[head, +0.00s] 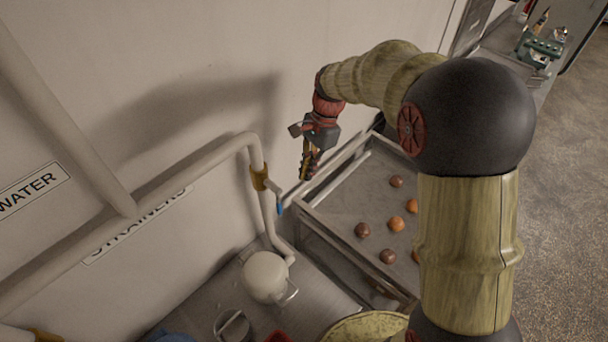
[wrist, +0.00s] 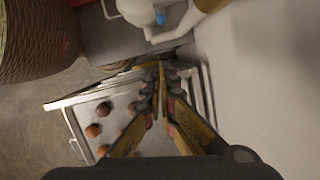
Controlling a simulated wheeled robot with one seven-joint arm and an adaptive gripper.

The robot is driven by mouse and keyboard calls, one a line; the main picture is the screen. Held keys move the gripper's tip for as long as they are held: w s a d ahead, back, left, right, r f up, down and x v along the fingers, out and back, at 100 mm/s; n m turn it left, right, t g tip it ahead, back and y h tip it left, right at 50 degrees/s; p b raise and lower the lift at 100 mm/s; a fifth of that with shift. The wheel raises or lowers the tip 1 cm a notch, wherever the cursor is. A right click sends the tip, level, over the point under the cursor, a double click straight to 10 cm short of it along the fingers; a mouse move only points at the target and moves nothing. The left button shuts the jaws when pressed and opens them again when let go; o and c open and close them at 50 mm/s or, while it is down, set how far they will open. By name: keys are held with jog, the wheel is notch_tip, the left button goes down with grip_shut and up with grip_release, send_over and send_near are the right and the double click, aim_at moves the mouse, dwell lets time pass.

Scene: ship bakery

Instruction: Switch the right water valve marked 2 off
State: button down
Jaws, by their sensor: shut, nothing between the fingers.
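A brass valve (head: 259,178) with a blue lever (head: 280,206) sits on the pale vertical pipe at the wall. No number 2 can be read on it. The lever points down and to the right, at an angle to the pipe. In the wrist view, the blue lever (wrist: 160,17) shows at the top edge and the valve is partly cut off. My gripper (head: 307,174) is shut and empty, hanging to the right of the valve and apart from it. In the wrist view, its fingers (wrist: 161,68) meet over the edge of a metal tray.
A metal tray (head: 314,198) with several round brown items stands below my gripper. A white strainer body (head: 265,277) sits on the counter under the pipe. A thick pipe (head: 180,192) runs along the wall.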

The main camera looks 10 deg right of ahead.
jog(key=s+a+f+p, duration=0.2)
jog(key=a+f, duration=0.3)
jog(key=f, duration=0.2)
jog(key=shift+s+a+f, duration=0.2)
jog(key=shift+f, duration=0.05)
